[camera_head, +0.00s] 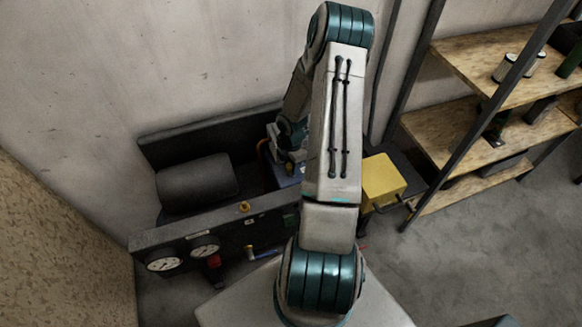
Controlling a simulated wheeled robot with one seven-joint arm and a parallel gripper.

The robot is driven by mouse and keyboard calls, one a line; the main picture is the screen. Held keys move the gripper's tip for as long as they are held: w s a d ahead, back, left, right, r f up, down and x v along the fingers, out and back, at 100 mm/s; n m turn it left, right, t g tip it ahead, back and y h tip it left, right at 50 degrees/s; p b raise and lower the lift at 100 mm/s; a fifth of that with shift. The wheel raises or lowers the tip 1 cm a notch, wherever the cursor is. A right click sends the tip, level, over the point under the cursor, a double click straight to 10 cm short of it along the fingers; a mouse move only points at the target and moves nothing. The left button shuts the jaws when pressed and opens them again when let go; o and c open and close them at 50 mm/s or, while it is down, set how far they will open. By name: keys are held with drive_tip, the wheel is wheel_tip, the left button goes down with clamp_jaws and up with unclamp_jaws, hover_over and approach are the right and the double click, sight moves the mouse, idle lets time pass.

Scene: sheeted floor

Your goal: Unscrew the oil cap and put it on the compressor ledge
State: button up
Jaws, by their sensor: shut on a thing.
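The compressor stands against the wall, with a dark cylindrical tank (197,181) at its left and a blue part (284,178) behind my arm. My gripper (293,155) is down at the blue part, partly behind my forearm. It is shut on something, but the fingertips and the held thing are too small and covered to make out. I cannot pick out the oil cap for certain. A small orange-yellow knob (244,207) sits on top of the dark front panel (230,222), apart from my gripper. Which surface is the ledge is not clear.
Two round gauges, left (163,261) and right (205,247), are on the front panel, with a red-handled part (214,262) below. A yellow box (382,180) stands right of my arm. A wooden shelf rack (480,125) is at the right. Grey floor (480,240) is clear at the lower right.

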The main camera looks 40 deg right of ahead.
sight(289, 165)
drive_tip(key=shift+r+p, duration=1.45)
drive_tip(key=shift+r, duration=0.45)
drive_tip(key=shift+r, duration=0.15)
drive_tip(key=shift+r+p, duration=1.85)
drive_tip(key=shift+r, duration=0.1)
drive_tip(key=shift+w+a+r+m, duration=0.15)
drive_tip(key=shift+w+a+m, duration=0.15)
drive_tip(key=shift+a, duration=0.1)
drive_tip(key=w+a+r+m+b, duration=0.1)
drive_tip(key=a+r+m, duration=0.3)
drive_tip(key=a+m, duration=0.4)
drive_tip(key=w+a+r+m+b, duration=0.2)
drive_tip(key=a+r+m, duration=0.2)
drive_tip(key=a+m, duration=0.4)
drive_tip(key=a, duration=0.5)
drive_tip(key=shift+w+m, duration=0.4)
